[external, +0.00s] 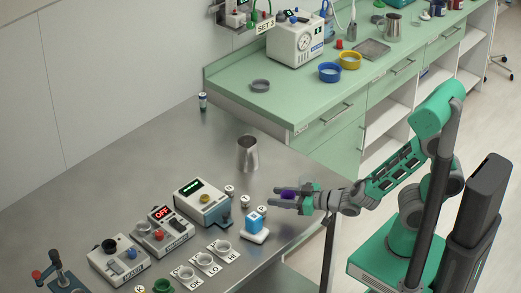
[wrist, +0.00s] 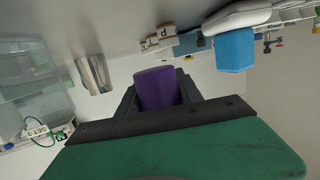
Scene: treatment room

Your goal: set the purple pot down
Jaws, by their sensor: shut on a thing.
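The purple pot (wrist: 157,88) is between the dark fingers of my gripper (wrist: 158,92) in the wrist view. In the external view the purple pot (external: 288,191) shows as a small purple patch at my gripper (external: 284,197). My gripper is shut on the pot, over the steel table (external: 190,143) near its right edge. I cannot tell whether the pot's bottom touches the table.
A blue block on a white base (external: 255,226) stands just left of my gripper. A steel cup (external: 247,154) stands further back. Small labelled jars (external: 230,192), a green-display device (external: 202,202) and cups on label cards (external: 205,259) lie to the left.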

